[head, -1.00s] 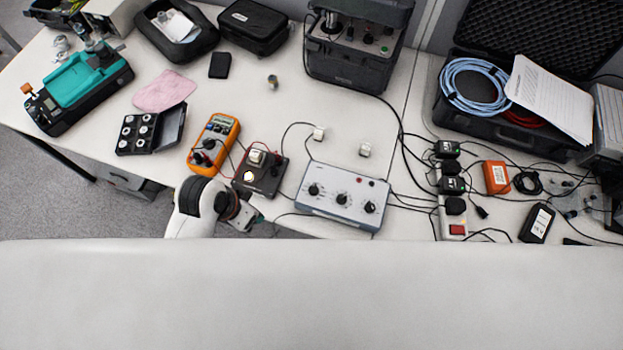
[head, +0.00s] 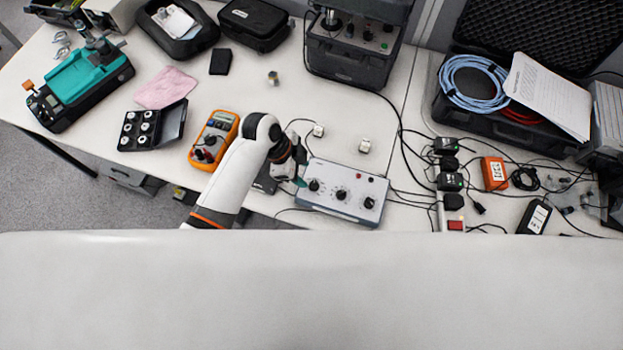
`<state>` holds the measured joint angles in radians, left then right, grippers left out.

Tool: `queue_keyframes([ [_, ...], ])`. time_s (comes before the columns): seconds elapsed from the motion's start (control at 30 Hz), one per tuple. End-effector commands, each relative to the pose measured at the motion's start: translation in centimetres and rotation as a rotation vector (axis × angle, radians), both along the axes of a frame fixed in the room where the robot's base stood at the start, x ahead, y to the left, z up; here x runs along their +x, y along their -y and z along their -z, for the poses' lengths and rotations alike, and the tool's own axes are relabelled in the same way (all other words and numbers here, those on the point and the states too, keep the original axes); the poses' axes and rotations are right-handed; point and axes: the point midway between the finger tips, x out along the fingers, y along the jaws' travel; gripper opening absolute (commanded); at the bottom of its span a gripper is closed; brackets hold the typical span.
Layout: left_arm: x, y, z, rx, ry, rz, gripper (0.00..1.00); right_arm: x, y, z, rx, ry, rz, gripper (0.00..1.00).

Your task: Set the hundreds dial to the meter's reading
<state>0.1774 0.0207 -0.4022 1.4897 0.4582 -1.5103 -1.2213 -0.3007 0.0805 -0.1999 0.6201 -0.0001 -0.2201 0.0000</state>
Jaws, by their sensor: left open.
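The grey box with three black dials (head: 341,213) sits near the table's front edge. Its left dial (head: 314,185), middle dial (head: 341,195) and right dial (head: 369,203) show, but their settings and labels are too small to read. The orange meter (head: 209,150) lies to the left; its reading is not legible. My left gripper (head: 300,182) is open at the box's left end, close to the left dial. Whether it touches the dial I cannot tell. My left forearm and wrist hide most of the black board between meter and box. My right gripper is not in view.
Black cables run from the box to a power strip (head: 453,212) on the right. Two small white cubes stand behind the box. A large dark instrument case (head: 340,62) stands at the back. The table behind the box is mostly clear.

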Motion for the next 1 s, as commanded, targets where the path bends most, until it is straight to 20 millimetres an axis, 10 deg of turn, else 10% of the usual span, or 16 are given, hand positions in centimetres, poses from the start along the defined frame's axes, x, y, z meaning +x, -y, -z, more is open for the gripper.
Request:
queue_keyframes([
  [0.33, -0.1, 2.3, 5.5, 0.000, 0.000, -0.001, 0.47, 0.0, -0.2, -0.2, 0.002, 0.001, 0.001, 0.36],
  [0.77, -0.1, 2.7, 6.6, 0.001, 0.002, -0.002, 0.47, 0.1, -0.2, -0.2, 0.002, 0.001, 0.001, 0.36],
  [1.0, -0.2, 2.7, 6.6, 0.001, 0.002, -0.002, 0.10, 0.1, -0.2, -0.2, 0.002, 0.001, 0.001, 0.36],
])
